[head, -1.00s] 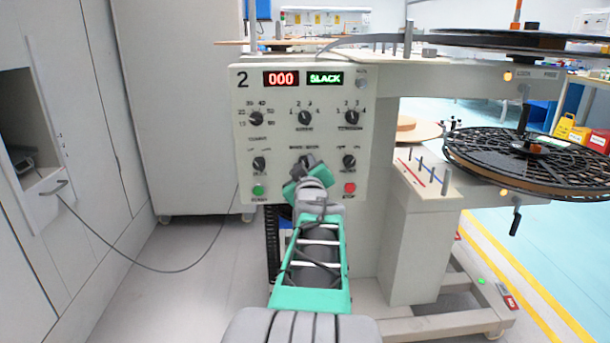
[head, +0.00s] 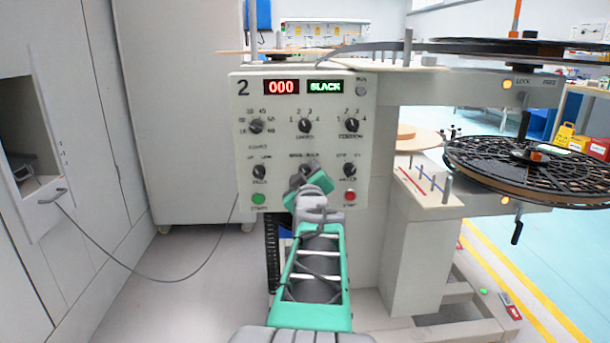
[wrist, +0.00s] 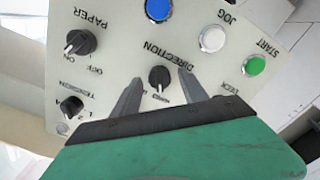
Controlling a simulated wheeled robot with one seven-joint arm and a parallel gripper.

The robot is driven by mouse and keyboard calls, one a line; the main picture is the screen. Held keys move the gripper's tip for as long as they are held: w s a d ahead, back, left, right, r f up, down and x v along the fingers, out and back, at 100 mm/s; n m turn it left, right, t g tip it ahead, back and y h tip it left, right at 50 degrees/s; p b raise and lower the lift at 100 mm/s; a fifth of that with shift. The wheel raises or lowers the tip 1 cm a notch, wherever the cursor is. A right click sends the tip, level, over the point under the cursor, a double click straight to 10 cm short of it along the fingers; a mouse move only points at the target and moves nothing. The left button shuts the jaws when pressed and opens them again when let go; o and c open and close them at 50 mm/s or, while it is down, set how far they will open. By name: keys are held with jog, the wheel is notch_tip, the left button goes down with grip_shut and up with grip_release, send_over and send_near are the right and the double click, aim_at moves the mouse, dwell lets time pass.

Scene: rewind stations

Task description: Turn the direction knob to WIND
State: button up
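The direction knob (wrist: 159,76) is a black knob with a white pointer line, on the pale control panel (wrist: 115,45). In the wrist view it stands between the tips of my gripper (wrist: 158,78), with a gap visible on each side. The fingers are apart and hold nothing; I cannot tell how deep they reach around the knob. The small position labels are partly hidden by the fingers and too blurred to tell the setting. In the head view my gripper (head: 308,188) is at the lower middle of the panel (head: 285,95), covering part of that area.
Close by are the paper knob (wrist: 80,43), tension knob (wrist: 71,107), white jog button (wrist: 212,38), green start button (wrist: 255,65) and a blue button (wrist: 158,9). The displays (head: 303,87) read 000 and SLACK. A large black reel (head: 540,165) stands out at right.

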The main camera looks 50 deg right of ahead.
jog(key=p+v, duration=0.2)
jog(key=v, duration=0.5)
jog(key=shift+s+a, duration=0.25)
jog(key=shift+a, duration=0.05)
